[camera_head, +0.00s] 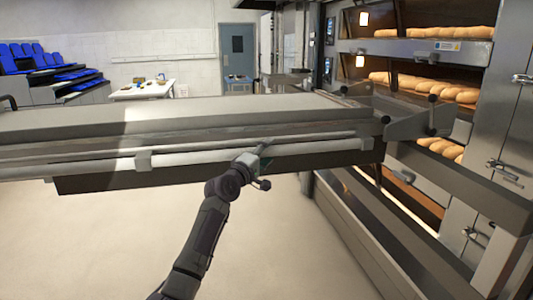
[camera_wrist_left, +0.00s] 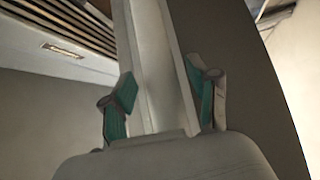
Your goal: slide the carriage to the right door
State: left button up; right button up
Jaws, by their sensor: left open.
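The carriage (camera_head: 200,120) is a long grey loader with a flat top, stretching from the left edge of the head view to the oven front. A pale rail (camera_head: 200,158) runs along its near side. My left gripper (camera_head: 262,162) is at this rail, near the carriage's right part. In the left wrist view its green-padded fingers are open (camera_wrist_left: 165,88), one on each side of a pale bar (camera_wrist_left: 150,45); I cannot tell whether they touch it. Which opening is the right door is unclear. My right gripper is not in view.
The deck oven (camera_head: 400,170) stands at the right, with several loaves (camera_head: 440,90) on its lit decks. Metal latches (camera_head: 500,165) stick out on its right side. A white table (camera_head: 142,90) and blue seats (camera_head: 40,60) stand far back. The floor (camera_head: 270,240) below the carriage is clear.

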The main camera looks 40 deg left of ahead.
pick_arm(q)
jog(key=shift+a, duration=0.1)
jog(key=shift+s+f, duration=0.1)
jog(key=shift+s, duration=0.05)
jog(key=s+f, duration=0.1)
jog(key=s, duration=1)
jog(key=shift+s+d+f, duration=0.25)
jog(key=shift+s+d, duration=0.05)
jog(key=shift+d, duration=0.15)
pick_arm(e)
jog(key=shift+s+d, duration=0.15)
